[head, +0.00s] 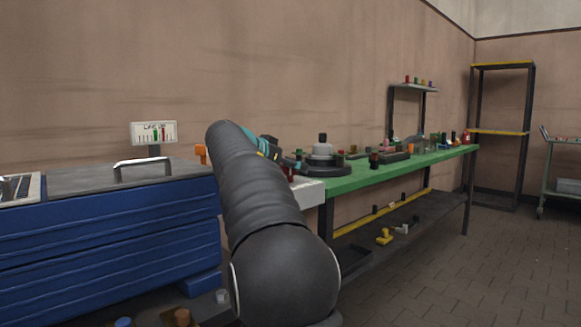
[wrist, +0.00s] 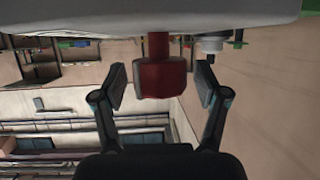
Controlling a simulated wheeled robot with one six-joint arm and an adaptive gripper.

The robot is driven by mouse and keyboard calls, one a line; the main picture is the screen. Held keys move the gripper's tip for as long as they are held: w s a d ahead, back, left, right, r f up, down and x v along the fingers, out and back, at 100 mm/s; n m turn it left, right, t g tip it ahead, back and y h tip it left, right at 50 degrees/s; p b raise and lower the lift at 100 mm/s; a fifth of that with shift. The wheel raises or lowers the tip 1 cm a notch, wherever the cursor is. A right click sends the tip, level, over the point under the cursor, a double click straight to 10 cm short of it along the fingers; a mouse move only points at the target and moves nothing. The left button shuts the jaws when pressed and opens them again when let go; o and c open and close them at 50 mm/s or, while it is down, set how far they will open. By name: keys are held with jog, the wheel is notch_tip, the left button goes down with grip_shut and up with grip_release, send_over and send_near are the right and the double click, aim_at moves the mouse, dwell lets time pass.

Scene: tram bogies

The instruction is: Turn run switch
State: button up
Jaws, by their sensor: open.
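A red knob (wrist: 160,78) on a short red stem shows in the wrist view, joined to a pale grey surface (wrist: 90,17) along the top edge. I take it for the run switch, but no label shows. My gripper (wrist: 161,84) is open, with one finger on each side of the knob. A gap shows on both sides, and neither pad visibly touches it. In the head view my arm hides the fingertips and most of this area; a pale box (head: 309,192) shows just right of my arm.
A green workbench (head: 350,181) with several small parts runs right along the wall. A blue cabinet (head: 110,235) with a handle (head: 142,163) stands left of my arm, and a small sign (head: 154,132) is behind it. The floor (head: 480,260) at right is clear.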

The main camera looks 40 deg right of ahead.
jog(key=c, duration=1.2)
jog(key=shift+o, duration=0.2)
